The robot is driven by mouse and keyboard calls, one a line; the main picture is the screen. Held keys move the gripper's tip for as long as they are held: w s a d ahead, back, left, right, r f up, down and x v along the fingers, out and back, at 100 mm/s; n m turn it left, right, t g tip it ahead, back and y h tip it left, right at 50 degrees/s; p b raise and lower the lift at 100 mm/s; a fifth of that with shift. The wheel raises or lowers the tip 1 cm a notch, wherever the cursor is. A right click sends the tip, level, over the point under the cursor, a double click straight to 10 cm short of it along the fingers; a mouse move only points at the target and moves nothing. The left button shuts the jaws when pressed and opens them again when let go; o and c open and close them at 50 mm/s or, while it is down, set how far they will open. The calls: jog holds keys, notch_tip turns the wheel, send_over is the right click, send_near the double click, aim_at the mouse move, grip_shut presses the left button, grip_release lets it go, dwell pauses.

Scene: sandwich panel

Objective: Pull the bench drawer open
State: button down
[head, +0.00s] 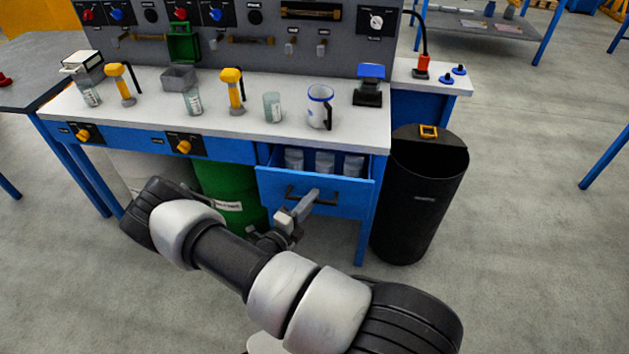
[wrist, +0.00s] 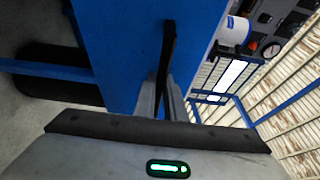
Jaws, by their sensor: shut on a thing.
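The blue bench drawer (head: 340,190) stands pulled out under the right end of the bench top, and several grey jars (head: 324,162) show inside it. A dark bar handle (head: 328,200) runs across its front. My gripper (head: 306,204) is shut on this handle. In the wrist view the drawer front (wrist: 120,50) is a blue face, and the dark handle (wrist: 168,45) runs down between the fingers of my gripper (wrist: 168,95).
A black bin (head: 415,210) stands right of the drawer, close to the bench leg. A green drum (head: 230,195) is under the bench at left. Cups and yellow-topped dispensers stand on the white bench top (head: 230,125). Open floor lies in front.

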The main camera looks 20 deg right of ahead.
jog(key=s+a+p, duration=0.1)
jog(key=s+a, duration=0.6)
jog(key=s, duration=0.4)
jog(key=shift+s+a, duration=0.35)
jog(key=shift+a, duration=0.05)
jog(key=c, duration=1.8)
grip_release()
jog(key=shift+a, duration=0.15)
jog(key=v, duration=1.7)
jog(key=shift+s+p, duration=0.15)
jog(key=shift+p, duration=0.25)
